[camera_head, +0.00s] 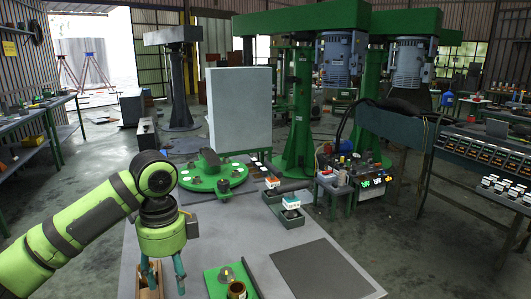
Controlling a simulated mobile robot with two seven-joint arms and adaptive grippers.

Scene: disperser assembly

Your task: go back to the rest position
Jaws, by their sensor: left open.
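My left gripper (163,278) hangs from the lime-green left arm at the lower left, pointing down over the near left part of the grey table (265,245). Its two teal fingers are apart, and I see nothing held between them. A wooden block or tray (149,282) shows behind and below the fingers; whether they touch it I cannot tell. My right gripper is not in view.
A green plate (215,283) with a brass-coloured cup (237,290) lies right of the gripper. A round green fixture (211,174) stands farther back. A dark mat (322,268) covers the right side. Small boxes (291,203) sit behind it. Green machines (300,110) stand beyond.

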